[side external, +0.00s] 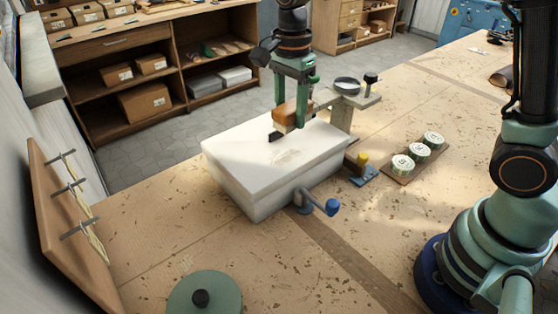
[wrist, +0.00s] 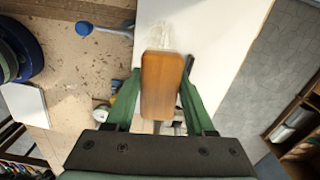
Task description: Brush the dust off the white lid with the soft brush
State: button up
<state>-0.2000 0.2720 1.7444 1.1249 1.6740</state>
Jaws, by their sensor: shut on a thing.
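The brush is over the far part of the white lid (side external: 235,150). Its bristles are at or just above the surface; I cannot tell whether they touch. A pale brownish dust patch (side external: 287,156) lies on the lid on the near side of the brush. In the wrist view the brush (wrist: 162,85) sits between the green fingers, and the dust (wrist: 163,36) shows beyond its far end, with white lid (wrist: 210,40) to the right.
A blue-knobbed crank (side external: 331,207) sticks out at the box's near right. Several labelled round tins (side external: 420,150) stand to the right, near a small blue item with a yellow top (side external: 363,166). A green disc (side external: 205,293) lies at the front. The bench front is mostly clear.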

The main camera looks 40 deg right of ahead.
aim_at(262, 165)
jog(key=shift+w+d+f+m, duration=0.2)
jog(key=shift+w+d+m, duration=0.1)
jog(key=shift+d+m, duration=0.4)
jog(key=shift+d+f, duration=0.1)
jog(key=shift+f, duration=2.8)
jog(key=shift+f, duration=0.55)
jog(key=shift+a, duration=0.2)
jog(key=shift+a+r, duration=0.1)
jog(key=shift+a, duration=1.95)
jog(key=shift+a, duration=2.15)
